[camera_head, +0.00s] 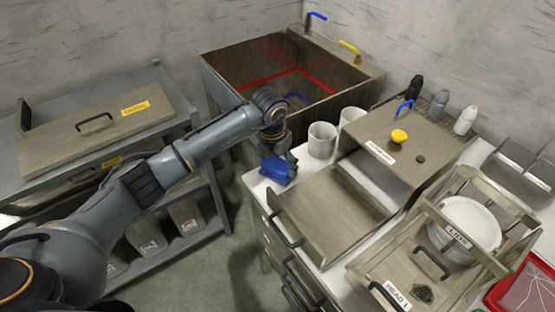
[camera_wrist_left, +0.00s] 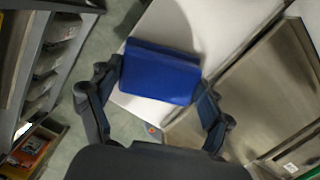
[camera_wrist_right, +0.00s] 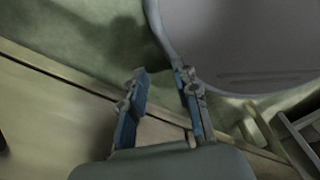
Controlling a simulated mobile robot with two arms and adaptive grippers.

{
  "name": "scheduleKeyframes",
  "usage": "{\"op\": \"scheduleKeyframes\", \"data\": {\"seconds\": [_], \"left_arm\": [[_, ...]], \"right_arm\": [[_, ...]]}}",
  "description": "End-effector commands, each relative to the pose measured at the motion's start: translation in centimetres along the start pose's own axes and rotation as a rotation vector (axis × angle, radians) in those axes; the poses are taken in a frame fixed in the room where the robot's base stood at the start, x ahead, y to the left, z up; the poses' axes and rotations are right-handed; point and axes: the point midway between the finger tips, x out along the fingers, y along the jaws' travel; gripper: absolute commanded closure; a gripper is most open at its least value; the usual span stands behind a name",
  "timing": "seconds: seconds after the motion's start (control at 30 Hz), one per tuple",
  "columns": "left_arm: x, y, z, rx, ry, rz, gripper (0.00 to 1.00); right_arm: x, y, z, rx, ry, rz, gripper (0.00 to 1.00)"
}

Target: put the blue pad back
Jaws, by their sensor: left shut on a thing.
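The blue pad (camera_head: 277,171) is held by my left gripper (camera_head: 284,158) over the left edge of the white counter, beside the metal tray. In the left wrist view the blue pad (camera_wrist_left: 162,72) sits between the two fingers of my left gripper (camera_wrist_left: 160,88), which are shut on its sides. I cannot tell whether its underside touches the counter. My right gripper (camera_wrist_right: 162,75) shows only in the right wrist view. Its fingers are apart with nothing between them.
A flat metal tray (camera_head: 325,212) lies right of the pad. White cups (camera_head: 321,141) stand behind it. A deep sink (camera_head: 235,67) is at the back. A grey shelf unit (camera_head: 195,85) stands left, with open floor between.

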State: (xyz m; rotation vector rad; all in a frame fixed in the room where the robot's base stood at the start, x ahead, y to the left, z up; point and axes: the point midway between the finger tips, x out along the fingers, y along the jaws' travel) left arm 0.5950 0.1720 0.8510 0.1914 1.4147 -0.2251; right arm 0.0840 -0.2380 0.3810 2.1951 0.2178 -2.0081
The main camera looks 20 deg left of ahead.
Motion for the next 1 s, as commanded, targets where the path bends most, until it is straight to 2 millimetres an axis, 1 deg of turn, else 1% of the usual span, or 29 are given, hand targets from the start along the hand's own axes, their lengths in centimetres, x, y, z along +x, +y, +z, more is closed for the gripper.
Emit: {"op": "scheduleKeyframes", "data": {"seconds": [0.07, 0.27, 0.3, 0.37, 0.4, 0.77, 0.83, 0.87, 0.97, 1.0], "left_arm": [[-0.1, 0.0, 0.1, 0.0, -0.002, 0.0, 0.55], [0.3, 0.0, 0.0, 0.0, -0.002, 0.0, 0.55], [0.2, 0.0, 0.0, -0.001, -0.002, 0.0, 0.15], [0.2, 0.0, 0.0, -0.001, -0.001, 0.0, 0.02], [0.2, 0.0, 0.0, -0.001, -0.001, 0.0, 0.0], [0.0, 0.0, 0.0, -0.001, -0.002, 0.0, 0.0], [-0.3, 0.0, 0.1, -0.001, -0.002, 0.0, 0.0], [-0.5, 0.0, 0.1, -0.001, -0.004, 0.0, 0.0], [-2.0, 0.1, 0.2, 0.0, -0.007, 0.002, 0.0], [-2.8, 0.1, 0.2, 0.001, -0.007, 0.001, 0.0]], "right_arm": [[0.1, -0.1, 0.3, 0.0, -0.005, -0.001, 0.7], [0.5, -0.3, 0.3, 0.001, -0.005, -0.004, 0.7], [0.3, -0.4, 0.2, 0.002, -0.004, -0.004, 0.7], [0.3, -0.4, 0.1, 0.002, -0.003, -0.005, 0.7], [0.3, -0.4, 0.1, 0.002, -0.002, -0.005, 0.7], [0.2, -0.4, -0.2, 0.002, 0.003, -0.005, 0.7], [-0.1, -0.4, -0.3, 0.001, 0.004, -0.005, 0.7], [0.1, -0.4, -0.3, 0.001, 0.004, -0.005, 0.7], [0.4, -0.4, -0.3, 0.001, 0.005, -0.005, 0.7], [0.5, -0.4, -0.3, 0.001, 0.005, -0.005, 0.7]]}}
